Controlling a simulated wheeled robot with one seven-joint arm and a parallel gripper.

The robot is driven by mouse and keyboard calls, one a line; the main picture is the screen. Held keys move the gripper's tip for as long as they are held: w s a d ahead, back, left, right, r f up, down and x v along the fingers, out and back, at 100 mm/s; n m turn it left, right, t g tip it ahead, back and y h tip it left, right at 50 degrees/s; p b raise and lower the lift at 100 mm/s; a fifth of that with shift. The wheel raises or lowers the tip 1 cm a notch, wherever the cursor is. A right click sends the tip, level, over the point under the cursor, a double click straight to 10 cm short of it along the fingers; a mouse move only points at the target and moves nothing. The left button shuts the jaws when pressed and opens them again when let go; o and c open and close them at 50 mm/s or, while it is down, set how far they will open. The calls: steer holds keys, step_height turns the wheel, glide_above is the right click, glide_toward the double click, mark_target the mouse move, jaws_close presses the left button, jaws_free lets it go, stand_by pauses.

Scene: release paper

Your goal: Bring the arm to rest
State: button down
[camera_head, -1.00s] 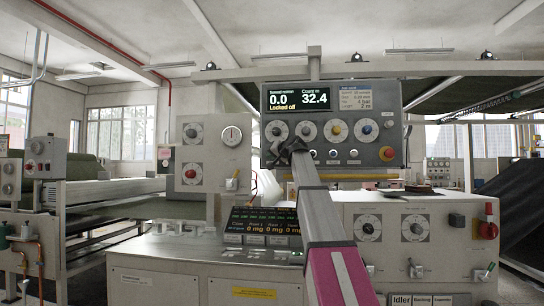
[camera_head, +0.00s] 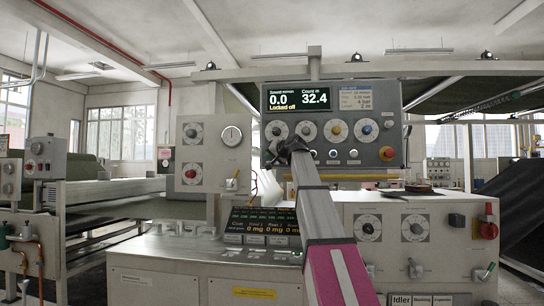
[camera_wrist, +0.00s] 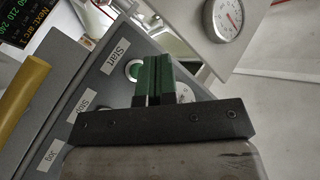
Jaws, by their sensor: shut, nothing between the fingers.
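My arm reaches up from the bottom of the head view, and my gripper (camera_head: 282,150) is at the lower left of a grey control panel (camera_head: 360,172). The panel has coloured knobs and a lit display reading 0.0, 32.4 and "Locked off" (camera_head: 295,98). In the wrist view, my gripper's green fingers (camera_wrist: 154,68) are together with nothing seen between them. They overlap the panel (camera_wrist: 95,92) beside a round green button (camera_wrist: 133,70) labelled Start. Stop and Jog labels lie further left. I cannot tell whether the fingers touch the panel.
A yellow bar (camera_wrist: 22,98) runs along the panel at left in the wrist view, and a round gauge (camera_wrist: 229,18) is at upper right. A lower console (camera_head: 262,228) stands in front of the panel. A machine with a red knob (camera_head: 488,229) is at right.

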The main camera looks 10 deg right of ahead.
stand_by(0.3)
steer(key=s+a+f+g+h, duration=0.1)
steer(key=s+f+g+h, duration=0.2)
steer(key=f, duration=2.2)
steer(key=s+f+g+h, duration=0.1)
steer(key=s+f+g, duration=0.3)
steer(key=f, duration=2)
steer(key=s+f+n+g+h, duration=0.1)
steer(key=s+f+g, duration=0.2)
steer(key=s+f, duration=1.1)
steer(key=s+d+f+n+g+h, duration=0.1)
steer(key=s+f+g, duration=0.3)
steer(key=s+f, duration=1)
step_height(320, 180, down, 4)
steer(key=shift+d+f+g+h, duration=0.2)
steer(key=shift+g+h, duration=0.1)
steer(key=shift+h, duration=0.4)
